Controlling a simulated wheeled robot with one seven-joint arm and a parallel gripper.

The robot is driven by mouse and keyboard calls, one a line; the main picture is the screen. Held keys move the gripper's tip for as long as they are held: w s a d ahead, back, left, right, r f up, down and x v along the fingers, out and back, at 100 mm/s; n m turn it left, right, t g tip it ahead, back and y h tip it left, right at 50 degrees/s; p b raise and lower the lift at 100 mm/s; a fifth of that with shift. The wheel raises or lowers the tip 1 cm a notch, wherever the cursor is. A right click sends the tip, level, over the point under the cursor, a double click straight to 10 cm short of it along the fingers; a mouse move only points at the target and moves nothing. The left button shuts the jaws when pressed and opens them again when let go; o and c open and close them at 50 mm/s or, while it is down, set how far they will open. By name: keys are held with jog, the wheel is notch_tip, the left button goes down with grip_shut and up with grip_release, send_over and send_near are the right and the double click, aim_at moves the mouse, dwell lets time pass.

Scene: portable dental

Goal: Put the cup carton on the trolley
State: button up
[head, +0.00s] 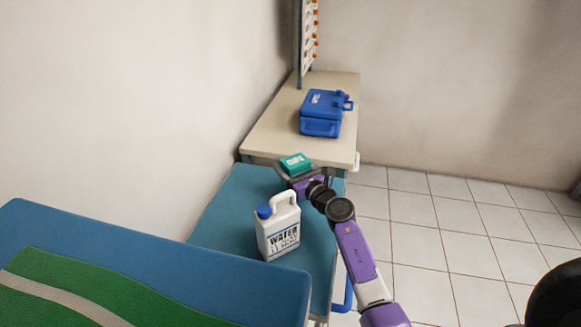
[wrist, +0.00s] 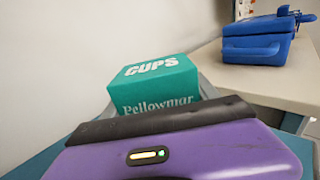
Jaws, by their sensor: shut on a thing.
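The cup carton (head: 295,162) is a small teal box with white lettering. In the wrist view the carton (wrist: 155,85) reads "CUPS" on top and "Pellowmar" on its near side. My gripper (head: 298,176) is shut on the carton, at the far end of the blue-topped trolley (head: 222,215). The trolley top also shows in the wrist view (wrist: 40,165). My gripper's body hides the carton's lower part and the fingertips, so I cannot tell whether the carton touches the trolley top.
A white water jug (head: 280,236) with a blue cap stands on the trolley's near part. Behind is a cream table (head: 275,125) with a blue case (head: 322,112) and a rack (head: 309,40). A blue and green surface (head: 150,245) fills the near left.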

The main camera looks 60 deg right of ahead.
jog(key=shift+f, duration=0.15)
jog(key=o, duration=1.5)
jog(key=shift+r, duration=0.2)
jog(key=v, duration=1.2)
